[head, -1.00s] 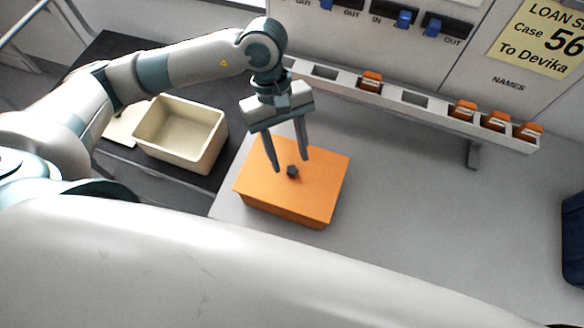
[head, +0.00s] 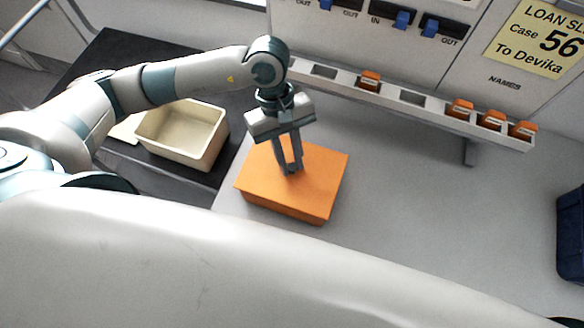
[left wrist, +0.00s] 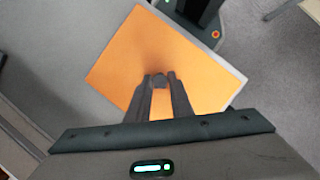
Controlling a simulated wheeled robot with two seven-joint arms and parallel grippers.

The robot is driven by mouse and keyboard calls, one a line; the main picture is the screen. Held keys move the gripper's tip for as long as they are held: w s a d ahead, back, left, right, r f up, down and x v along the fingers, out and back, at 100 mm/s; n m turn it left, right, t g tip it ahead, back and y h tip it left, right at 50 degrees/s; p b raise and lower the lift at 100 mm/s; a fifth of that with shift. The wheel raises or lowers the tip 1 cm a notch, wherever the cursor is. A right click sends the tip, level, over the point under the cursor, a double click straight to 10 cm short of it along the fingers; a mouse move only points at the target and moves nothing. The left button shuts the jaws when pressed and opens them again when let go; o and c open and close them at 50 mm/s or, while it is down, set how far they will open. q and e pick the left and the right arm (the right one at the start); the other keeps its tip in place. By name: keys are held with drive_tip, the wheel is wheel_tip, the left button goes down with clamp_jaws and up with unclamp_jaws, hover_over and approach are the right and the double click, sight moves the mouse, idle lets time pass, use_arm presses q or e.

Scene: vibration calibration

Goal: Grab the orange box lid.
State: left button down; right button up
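The orange box lid (head: 318,178) lies flat on its orange box (head: 282,206) on the grey counter. Its small dark knob (left wrist: 159,80) sits between the fingertips in the left wrist view, where the lid (left wrist: 130,62) fills the upper middle. My left gripper (head: 292,171) points down over the lid, its fingers drawn together on the knob, which they mostly hide in the head view. No gap shows between lid and box. My right gripper is in neither view.
An open cream bin (head: 183,136) stands on a dark surface to the left. A rack (head: 400,98) with several orange-tabbed pieces runs along the back. A dark blue container (head: 571,235) is at the right edge. The counter right of the box is clear.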

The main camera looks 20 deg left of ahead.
sight(291, 164)
use_arm(q)
drive_tip(key=shift+r, duration=0.2)
drive_tip(key=shift+w+r+b, duration=0.1)
drive_tip(key=shift+r+b, duration=0.5)
drive_tip(key=shift+b, duration=0.05)
wheel_tip(291, 164, up, 2)
drive_tip(key=shift+r+b, duration=0.15)
drive_tip(key=shift+b, duration=0.6)
drive_tip(key=s+d+r+p, duration=0.5)
drive_tip(key=s+r+p, duration=0.1)
drive_tip(key=s, duration=0.4)
drive_tip(key=shift+s+d+r, duration=0.2)
drive_tip(key=shift+d+r, duration=0.05)
drive_tip(key=shift+r, duration=0.35)
drive_tip(key=shift+f, duration=0.1)
